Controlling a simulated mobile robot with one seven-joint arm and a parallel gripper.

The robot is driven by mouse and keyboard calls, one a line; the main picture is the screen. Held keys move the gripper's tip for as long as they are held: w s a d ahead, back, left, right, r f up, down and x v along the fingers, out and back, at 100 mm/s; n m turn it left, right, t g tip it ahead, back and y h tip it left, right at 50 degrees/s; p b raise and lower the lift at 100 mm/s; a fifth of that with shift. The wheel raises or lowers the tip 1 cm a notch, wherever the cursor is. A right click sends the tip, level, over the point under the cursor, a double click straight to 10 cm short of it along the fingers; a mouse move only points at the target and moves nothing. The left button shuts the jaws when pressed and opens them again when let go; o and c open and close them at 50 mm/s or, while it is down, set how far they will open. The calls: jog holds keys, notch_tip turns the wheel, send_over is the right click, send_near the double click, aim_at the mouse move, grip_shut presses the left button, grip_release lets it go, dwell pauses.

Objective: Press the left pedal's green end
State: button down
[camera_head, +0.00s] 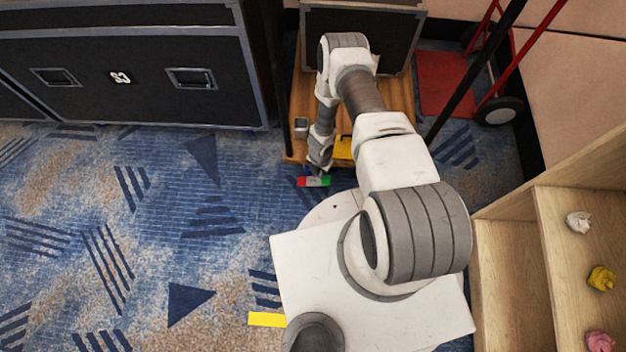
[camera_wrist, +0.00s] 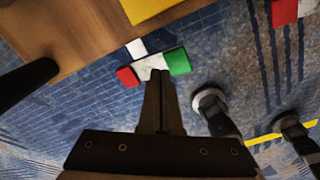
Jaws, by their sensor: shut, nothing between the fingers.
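The left pedal (camera_head: 314,182) lies on the carpet at the front edge of a wooden platform, with a red end on the left and a green end (camera_head: 325,182) on the right. In the wrist view, its red end (camera_wrist: 127,77), white middle (camera_wrist: 146,70) and green end (camera_wrist: 177,61) show. My gripper (camera_wrist: 158,74) is shut and empty, its tips pictured over the pedal's middle, just left of the green end. Contact cannot be told. In the head view, my gripper (camera_head: 317,171) hangs just above the pedal. A second pedal's red end (camera_wrist: 284,12) shows at upper right in the wrist view.
The wooden platform (camera_head: 295,153) carries a yellow object (camera_head: 343,147) and a small grey box (camera_head: 301,128). A black case (camera_head: 130,60) stands behind left, a red hand truck (camera_head: 440,85) behind right. Wooden shelves (camera_head: 505,270) stand right.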

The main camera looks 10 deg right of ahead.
jog(key=shift+f+b, duration=0.85)
jog(key=shift+f, duration=0.8)
dwell(0.5)
dwell(0.4)
notch_tip(320, 180, up, 7)
jog(key=p, duration=0.6)
jog(key=shift+s, duration=0.1)
dwell(0.6)
